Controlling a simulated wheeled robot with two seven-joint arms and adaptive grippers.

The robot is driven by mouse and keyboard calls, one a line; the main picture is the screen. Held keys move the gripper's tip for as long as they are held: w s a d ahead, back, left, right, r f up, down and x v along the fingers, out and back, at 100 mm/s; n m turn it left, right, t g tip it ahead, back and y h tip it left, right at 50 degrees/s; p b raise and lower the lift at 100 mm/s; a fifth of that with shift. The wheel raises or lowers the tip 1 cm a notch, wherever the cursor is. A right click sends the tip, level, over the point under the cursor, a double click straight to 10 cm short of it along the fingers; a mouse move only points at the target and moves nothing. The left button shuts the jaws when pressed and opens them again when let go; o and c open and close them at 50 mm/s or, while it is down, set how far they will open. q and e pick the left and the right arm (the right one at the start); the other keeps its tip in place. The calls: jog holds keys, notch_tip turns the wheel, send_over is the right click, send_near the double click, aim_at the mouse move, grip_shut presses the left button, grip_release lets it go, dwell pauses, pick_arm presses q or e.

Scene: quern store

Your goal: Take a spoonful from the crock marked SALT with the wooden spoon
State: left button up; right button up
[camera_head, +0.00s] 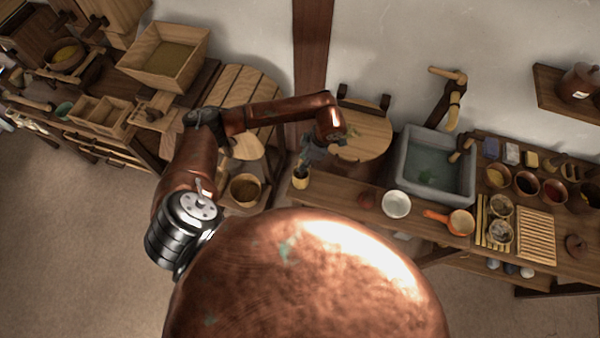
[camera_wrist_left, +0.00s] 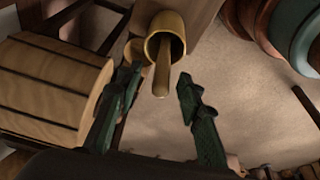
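A wooden spoon (camera_wrist_left: 161,80) stands in a yellow cup (camera_wrist_left: 153,47), its rounded handle end sticking out towards my left wrist camera. The cup (camera_head: 301,182) stands at the left end of the bench in the head view. My left gripper (camera_head: 314,156) is just above it, and its dark green fingers show in the left wrist view (camera_wrist_left: 158,88). They are open, one on each side of the handle, and nothing is gripped. A brown crock with a pale label (camera_head: 578,82) stands on the wall shelf at right. I cannot read its label. My right gripper is not in view.
On the bench (camera_head: 340,199) stand a white bowl (camera_head: 396,204), an orange-handled pan (camera_head: 460,222) and a grey basin (camera_head: 404,170). Several small bowls are at right. A bowl of grain (camera_head: 245,189) sits left of the cup. A round wooden lid or board (camera_head: 362,136) is behind the gripper.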

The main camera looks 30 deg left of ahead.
pick_arm(q)
jog(key=shift+d+p+x, duration=0.2)
jog(key=shift+p+x, duration=0.3)
jog(key=shift+x, duration=1.7)
jog(key=shift+s, duration=0.1)
grip_shut()
